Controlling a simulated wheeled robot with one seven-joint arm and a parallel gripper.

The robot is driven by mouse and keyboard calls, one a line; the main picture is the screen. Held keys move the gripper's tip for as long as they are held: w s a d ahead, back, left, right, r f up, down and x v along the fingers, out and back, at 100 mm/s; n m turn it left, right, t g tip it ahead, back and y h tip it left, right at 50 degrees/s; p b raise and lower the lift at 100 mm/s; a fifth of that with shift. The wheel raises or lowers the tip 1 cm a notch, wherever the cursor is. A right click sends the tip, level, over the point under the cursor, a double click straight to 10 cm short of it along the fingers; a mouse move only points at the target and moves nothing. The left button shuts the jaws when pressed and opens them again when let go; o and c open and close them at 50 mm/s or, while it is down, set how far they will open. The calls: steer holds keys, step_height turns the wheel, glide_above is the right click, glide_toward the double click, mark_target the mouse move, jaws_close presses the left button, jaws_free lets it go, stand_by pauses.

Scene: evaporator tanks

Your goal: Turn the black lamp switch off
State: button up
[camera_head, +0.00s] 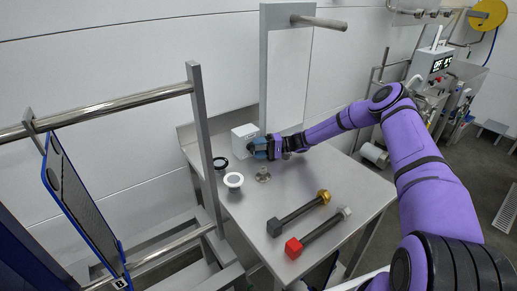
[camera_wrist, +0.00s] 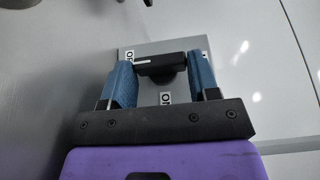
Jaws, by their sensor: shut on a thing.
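The black lamp switch (camera_wrist: 160,66) is a bar-shaped knob with a white mark toward its left end, in the wrist view. It sits on a grey plate (camera_wrist: 150,98) with small white labels at the left, right and bottom; their text is hard to read. My gripper (camera_wrist: 164,72) has its blue fingers shut on the switch, one at each end of the bar. In the head view, my gripper (camera_head: 261,148) is at the front of a small pale box (camera_head: 243,135) on the table. The switch is hidden there behind my gripper.
The steel table (camera_head: 255,215) holds a white ring-shaped part (camera_head: 234,181), a black ring (camera_head: 220,163), a small metal fitting (camera_head: 263,174) and two dumbbell-like bars, one with a red end (camera_head: 293,248). A metal rail frame (camera_head: 205,145) stands at the left. An upright panel (camera_head: 287,80) rises behind.

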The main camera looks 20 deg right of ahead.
steer(key=shift+f, duration=0.1)
stand_by(0.4)
steer(key=o, duration=0.9)
steer(key=d, duration=0.7)
steer(key=s+d, duration=0.1)
steer(key=d, duration=0.2)
steer(key=shift+d, duration=0.4)
